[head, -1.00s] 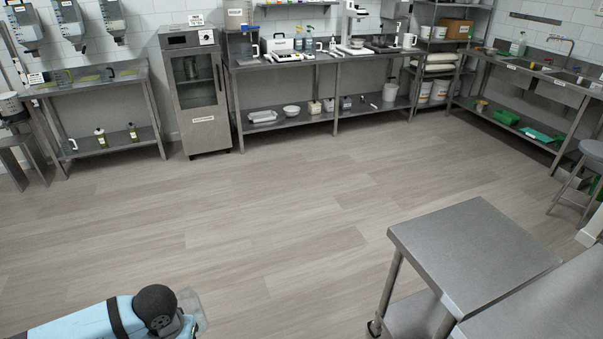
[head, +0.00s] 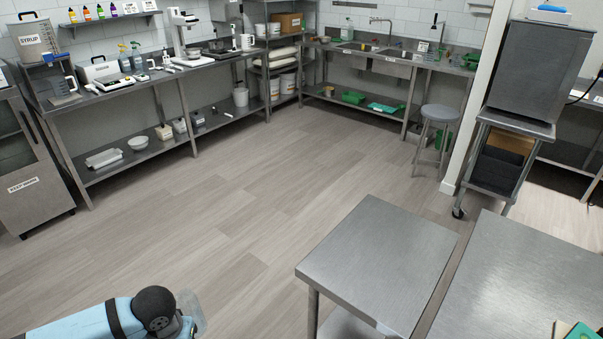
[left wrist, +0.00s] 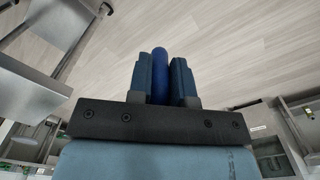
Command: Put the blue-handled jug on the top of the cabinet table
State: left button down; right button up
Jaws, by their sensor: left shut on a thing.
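My left gripper (left wrist: 161,80) is shut on the blue handle (left wrist: 160,68) of the jug in the left wrist view. In the head view the left arm comes in at the bottom left, and a clear, see-through part of the jug (head: 192,310) shows just beyond its dark wrist. The jug is held above the floor; most of it is hidden. A grey box-shaped cabinet (head: 537,68) stands on a wheeled stand at the right. I cannot tell whether this is the cabinet table. My right gripper is out of view.
Two steel tables, a nearer one (head: 375,255) and one beside it (head: 520,275), stand at the lower right. A long bench (head: 150,85) lines the back left, with a labelled warming cabinet (head: 30,160) at the far left. A stool (head: 437,115) stands at the back. The middle floor is clear.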

aim_at(496, 315)
jog(key=i+j+z, duration=0.1)
jog(key=z, duration=0.35)
jog(key=i+j+z, duration=0.15)
jog(key=z, duration=0.3)
jog(key=i+j+z, duration=0.1)
jog(key=z, duration=0.3)
jog(key=i+j+z, duration=0.1)
jog(key=z, duration=0.25)
jog(key=i+j+z, duration=0.1)
jog(key=z, duration=0.3)
jog(key=i+j+z, duration=0.1)
jog(key=z, duration=0.25)
jog(key=k+j, duration=0.05)
jog(key=j, duration=0.05)
